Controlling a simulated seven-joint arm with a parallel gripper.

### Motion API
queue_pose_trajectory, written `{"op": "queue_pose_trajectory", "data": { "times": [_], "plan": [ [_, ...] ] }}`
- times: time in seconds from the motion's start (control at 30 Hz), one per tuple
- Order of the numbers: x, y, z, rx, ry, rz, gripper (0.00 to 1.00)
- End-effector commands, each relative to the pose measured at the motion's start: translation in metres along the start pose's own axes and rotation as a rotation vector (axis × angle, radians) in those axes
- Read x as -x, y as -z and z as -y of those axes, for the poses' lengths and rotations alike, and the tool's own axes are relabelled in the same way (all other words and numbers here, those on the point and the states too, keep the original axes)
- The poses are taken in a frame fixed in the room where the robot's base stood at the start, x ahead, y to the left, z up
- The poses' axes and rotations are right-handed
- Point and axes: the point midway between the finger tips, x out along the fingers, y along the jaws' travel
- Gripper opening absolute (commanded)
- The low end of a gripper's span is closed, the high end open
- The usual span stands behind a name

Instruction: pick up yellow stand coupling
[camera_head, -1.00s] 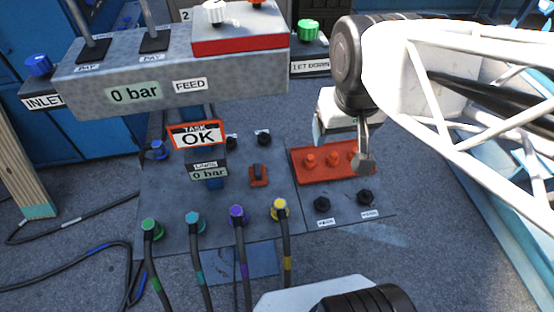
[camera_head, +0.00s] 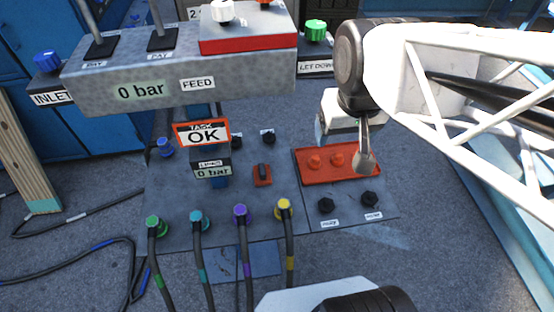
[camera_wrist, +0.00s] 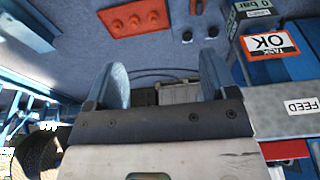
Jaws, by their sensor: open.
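The yellow coupling (camera_head: 284,207) sits at the front edge of the grey panel, at the right end of a row of green, teal, purple and yellow couplings. A dark hose with a yellow band hangs from it. My gripper (camera_head: 366,160) is above the red plate, to the right of and farther back than the yellow coupling. In the wrist view my gripper (camera_wrist: 164,85) shows two blue-grey fingers spread apart with nothing between them. The yellow coupling does not show in the wrist view.
The red plate (camera_head: 318,176) with orange knobs lies near my gripper. Two black knobs (camera_head: 349,203) stand in front of it. A "TASK OK" sign (camera_head: 203,134) and the grey feed box (camera_head: 240,83) rise at left. Green (camera_head: 154,225), teal (camera_head: 198,219) and purple (camera_head: 240,212) couplings stand close together.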

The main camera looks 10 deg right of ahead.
Motion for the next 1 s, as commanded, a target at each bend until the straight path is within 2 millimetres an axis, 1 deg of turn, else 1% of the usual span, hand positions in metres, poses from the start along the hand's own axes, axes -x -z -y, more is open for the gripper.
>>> {"op": "queue_pose_trajectory", "data": {
  "times": [0.17,0.27,0.43,0.57,0.6,0.67,0.7,0.77,0.8,0.87,0.9,1.0],
  "plan": [
    [-0.032,0.017,0.007,0.003,0.005,0.027,0.79],
    [-0.059,0.029,0.014,0.006,0.008,0.046,0.79],
    [-0.116,0.046,0.028,0.009,0.012,0.081,0.79],
    [-0.162,0.054,0.039,0.011,0.014,0.109,0.79],
    [-0.176,0.055,0.043,0.011,0.014,0.116,0.79],
    [-0.198,0.056,0.048,0.014,0.015,0.129,0.79],
    [-0.213,0.056,0.052,0.014,0.015,0.138,0.79],
    [-0.235,0.055,0.057,0.014,0.014,0.150,0.79],
    [-0.251,0.053,0.060,0.015,0.014,0.159,0.79],
    [-0.273,0.049,0.066,0.017,0.013,0.171,0.79],
    [-0.288,0.047,0.069,0.017,0.013,0.178,0.79],
    [-0.322,0.038,0.076,0.019,0.011,0.196,0.79]
  ]
}}
